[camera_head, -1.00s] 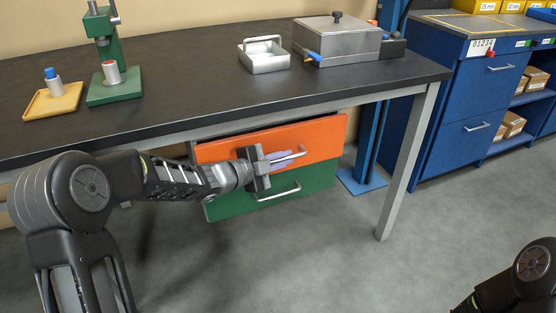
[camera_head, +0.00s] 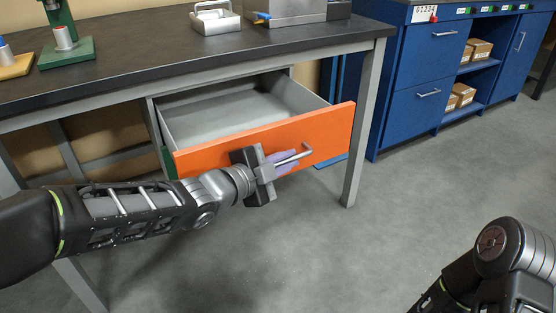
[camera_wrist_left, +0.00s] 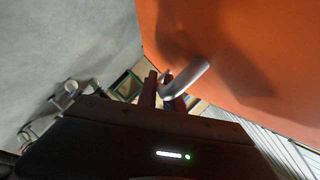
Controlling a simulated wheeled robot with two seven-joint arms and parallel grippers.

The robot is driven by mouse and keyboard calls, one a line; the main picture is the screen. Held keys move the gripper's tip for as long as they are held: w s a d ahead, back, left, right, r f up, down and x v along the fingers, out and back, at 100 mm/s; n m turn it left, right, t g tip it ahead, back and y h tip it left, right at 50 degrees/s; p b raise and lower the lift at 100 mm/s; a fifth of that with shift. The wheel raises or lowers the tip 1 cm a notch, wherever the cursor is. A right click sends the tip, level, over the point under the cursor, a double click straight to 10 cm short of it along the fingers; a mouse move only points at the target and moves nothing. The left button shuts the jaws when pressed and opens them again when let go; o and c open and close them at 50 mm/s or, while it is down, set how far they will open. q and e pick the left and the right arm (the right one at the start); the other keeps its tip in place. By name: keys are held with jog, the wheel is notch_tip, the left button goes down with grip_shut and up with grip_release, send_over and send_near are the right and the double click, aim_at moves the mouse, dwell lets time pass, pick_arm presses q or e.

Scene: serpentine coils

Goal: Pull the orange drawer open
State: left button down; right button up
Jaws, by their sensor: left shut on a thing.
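The orange drawer (camera_head: 330,130) hangs under the dark workbench and stands well open, its grey empty inside showing. A metal bar handle (camera_head: 304,155) is on its front. My left gripper (camera_head: 284,163) is shut on the handle, near its left end. In the left wrist view the fingers (camera_wrist_left: 160,88) close around the silver handle (camera_wrist_left: 190,78), beside the orange front (camera_wrist_left: 235,50). My right arm shows at the lower right of the head view, but its gripper is out of view.
The workbench (camera_head: 150,75) carries a green press (camera_head: 65,45) and a metal tray (camera_head: 214,18). A bench leg (camera_head: 362,130) stands just right of the drawer. Blue cabinets (camera_head: 415,105) stand further right. The floor in front is clear.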

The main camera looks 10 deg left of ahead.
pick_arm(q)
jog(key=shift+s+d+f, duration=0.1)
jog(key=shift+s, duration=0.1)
jog(key=c, duration=1.8)
grip_release()
jog(key=shift+o, duration=0.2)
jog(key=p+v, duration=0.3)
jog(key=v, duration=0.4)
jog(key=shift+s+a+p, duration=0.25)
jog(key=shift+s+p, duration=0.05)
jog(key=shift+p, duration=0.05)
